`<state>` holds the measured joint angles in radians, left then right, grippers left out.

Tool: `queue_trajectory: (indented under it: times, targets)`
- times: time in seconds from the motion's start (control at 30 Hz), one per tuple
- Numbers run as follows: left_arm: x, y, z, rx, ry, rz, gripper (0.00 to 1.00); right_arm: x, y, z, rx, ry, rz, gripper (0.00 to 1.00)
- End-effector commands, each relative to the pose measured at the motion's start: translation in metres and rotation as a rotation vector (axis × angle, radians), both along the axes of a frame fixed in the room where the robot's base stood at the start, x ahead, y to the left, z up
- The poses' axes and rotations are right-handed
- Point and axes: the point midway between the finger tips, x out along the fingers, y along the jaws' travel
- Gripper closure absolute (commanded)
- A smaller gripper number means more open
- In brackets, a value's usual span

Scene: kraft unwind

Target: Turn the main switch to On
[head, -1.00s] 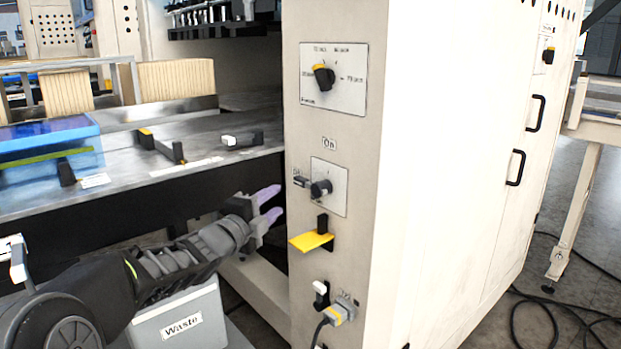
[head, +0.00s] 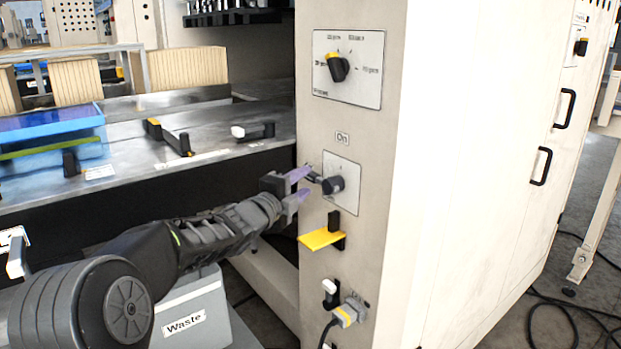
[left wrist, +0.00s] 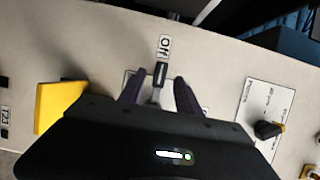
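The main switch (head: 333,185) is a dark rotary knob on a pale square plate on the cream cabinet's narrow face. An "On" label (head: 342,138) is above it. In the left wrist view the switch handle (left wrist: 160,74) points at an "Off" label (left wrist: 164,47). My left gripper (head: 301,184) is just left of the knob in the head view, its purple fingertips apart. In the left wrist view the left gripper (left wrist: 160,92) is open, with one finger on each side of the handle. I cannot tell whether either finger touches it. My right gripper is out of view.
A selector dial (head: 338,68) with a yellow mark is above the switch. A yellow tab (head: 320,238) sticks out below it, with a plug and cable (head: 348,312) lower down. A steel worktable (head: 210,130) is at left; a waste bin (head: 190,308) stands beneath my arm.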

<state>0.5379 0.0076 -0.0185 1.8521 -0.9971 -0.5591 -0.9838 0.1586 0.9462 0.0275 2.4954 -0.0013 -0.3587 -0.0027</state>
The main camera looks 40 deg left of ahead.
Motion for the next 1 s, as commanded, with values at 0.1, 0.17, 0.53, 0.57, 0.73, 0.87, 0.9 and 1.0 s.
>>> queue_trajectory:
  times: [0.1,0.17,0.53,0.57,0.73,0.87,0.9,1.0]
  targets:
    - [0.02,0.001,0.0,-0.002,0.0,-0.001,0.6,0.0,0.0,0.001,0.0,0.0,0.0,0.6]
    - [0.027,0.002,0.0,-0.002,0.0,-0.001,0.6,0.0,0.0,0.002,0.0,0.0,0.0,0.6]
    - [0.04,0.004,0.0,-0.001,0.0,0.0,0.6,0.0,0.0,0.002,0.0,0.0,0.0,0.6]
    - [0.04,0.004,0.0,-0.001,0.0,0.0,0.6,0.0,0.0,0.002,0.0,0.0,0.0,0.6]
    - [0.04,0.004,0.0,-0.002,0.0,0.0,0.71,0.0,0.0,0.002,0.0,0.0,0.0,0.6]
    - [0.039,0.004,0.0,-0.002,0.0,0.0,0.82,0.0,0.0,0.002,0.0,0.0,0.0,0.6]
    - [0.039,0.004,0.0,-0.001,0.0,0.0,0.85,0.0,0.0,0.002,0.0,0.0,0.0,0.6]
    - [0.039,0.004,0.0,-0.002,0.0,0.0,0.94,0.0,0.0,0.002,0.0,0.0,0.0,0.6]
